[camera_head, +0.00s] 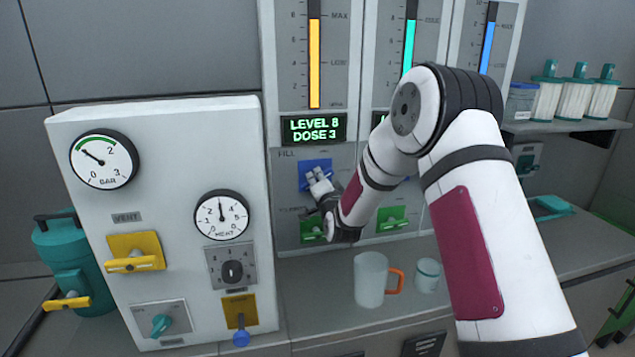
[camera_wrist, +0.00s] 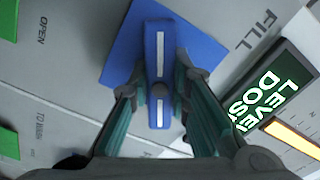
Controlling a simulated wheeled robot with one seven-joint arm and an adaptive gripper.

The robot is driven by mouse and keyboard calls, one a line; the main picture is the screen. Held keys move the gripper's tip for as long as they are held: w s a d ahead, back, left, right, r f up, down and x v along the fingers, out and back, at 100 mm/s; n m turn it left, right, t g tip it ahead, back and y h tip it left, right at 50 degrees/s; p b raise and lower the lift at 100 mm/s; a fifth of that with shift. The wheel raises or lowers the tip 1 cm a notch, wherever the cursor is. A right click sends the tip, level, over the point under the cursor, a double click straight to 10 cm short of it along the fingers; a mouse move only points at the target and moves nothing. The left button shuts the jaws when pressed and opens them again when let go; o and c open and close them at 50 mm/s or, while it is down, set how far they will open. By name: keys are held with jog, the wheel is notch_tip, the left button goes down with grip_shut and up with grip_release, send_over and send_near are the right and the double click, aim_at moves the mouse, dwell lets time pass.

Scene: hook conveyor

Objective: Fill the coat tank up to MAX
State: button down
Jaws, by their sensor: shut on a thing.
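My gripper (camera_head: 322,185) is at the blue fill valve (camera_head: 314,164) on the tank panel, below the yellow gauge. In the wrist view, my gripper (camera_wrist: 158,90) has its fingers on both sides of the blue handle (camera_wrist: 158,40) and is shut on it. The handle has white stripes and sits over a blue plate, with "FILL" printed beside it. The yellow gauge (camera_head: 314,60) stands at about the MAX mark. The display (camera_head: 313,130) reads LEVEL 8, DOSE 3. No label naming the coat tank is readable.
Teal (camera_head: 408,50) and blue (camera_head: 487,48) gauges stand to the right. Green valves (camera_head: 312,228) sit below. A translucent mug (camera_head: 370,280) and small jar (camera_head: 427,276) stand on the counter near my arm. A white control box (camera_head: 160,220) with dials blocks the left.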

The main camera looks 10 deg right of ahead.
dwell(0.3)
jog(key=c, duration=1.5)
grip_release()
jog(key=s, duration=1.2)
